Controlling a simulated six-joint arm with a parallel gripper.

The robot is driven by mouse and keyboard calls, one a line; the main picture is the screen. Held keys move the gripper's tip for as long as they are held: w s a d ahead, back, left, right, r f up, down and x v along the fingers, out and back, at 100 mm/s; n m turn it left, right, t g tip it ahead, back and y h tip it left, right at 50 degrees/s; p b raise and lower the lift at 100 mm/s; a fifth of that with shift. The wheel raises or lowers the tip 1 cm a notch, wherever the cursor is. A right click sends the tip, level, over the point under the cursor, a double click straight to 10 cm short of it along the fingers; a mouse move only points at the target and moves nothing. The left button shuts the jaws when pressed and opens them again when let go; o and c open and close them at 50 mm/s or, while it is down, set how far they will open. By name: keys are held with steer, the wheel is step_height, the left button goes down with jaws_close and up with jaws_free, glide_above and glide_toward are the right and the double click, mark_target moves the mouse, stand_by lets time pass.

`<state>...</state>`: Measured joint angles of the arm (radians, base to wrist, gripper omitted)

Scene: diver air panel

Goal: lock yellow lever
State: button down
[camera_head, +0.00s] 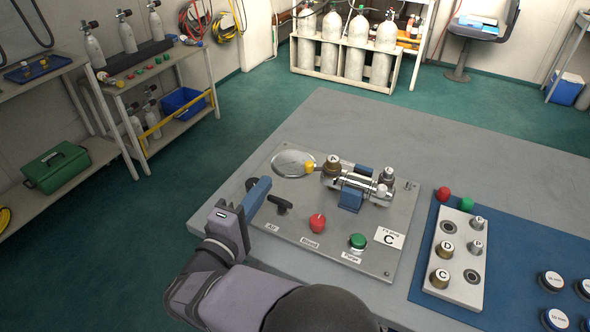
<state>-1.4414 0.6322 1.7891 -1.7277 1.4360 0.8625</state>
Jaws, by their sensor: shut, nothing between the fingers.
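The grey metal air panel (370,257) lies on the table. A chrome valve assembly with a blue block is mounted on it. A small yellow part (310,167), which looks like the yellow lever's knob, sits at the left end of this assembly, beside a brass fitting marked A (332,162). Its lock position cannot be made out. My gripper (261,185) is at the panel's left edge, left of and below the yellow part and apart from it. Its blue fingers are shut and empty.
A black lever handle (279,202) is just right of my gripper. A red knob (317,223) and a green knob (357,241) stand along the panel's front. A fitting block (458,260) stands on a blue mat (426,273) at right. The table's far part is clear.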

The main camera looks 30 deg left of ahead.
mark_target(314, 167)
steer(key=w+p, duration=0.1)
steer(key=w, duration=0.3)
steer(key=w+p, duration=0.1)
steer(key=w, duration=0.4)
steer(key=shift+w+a+r, duration=0.1)
steer(key=shift+w+a, duration=0.1)
steer(key=shift+w+d+p, duration=0.1)
steer(key=shift+w+p, duration=0.25)
steer(key=shift+s+d+p, duration=0.25)
steer(key=shift+s+d, duration=0.05)
steer(key=shift+d, duration=0.6)
steer(key=shift+s+d+p, duration=0.25)
steer(key=shift+d, duration=0.6)
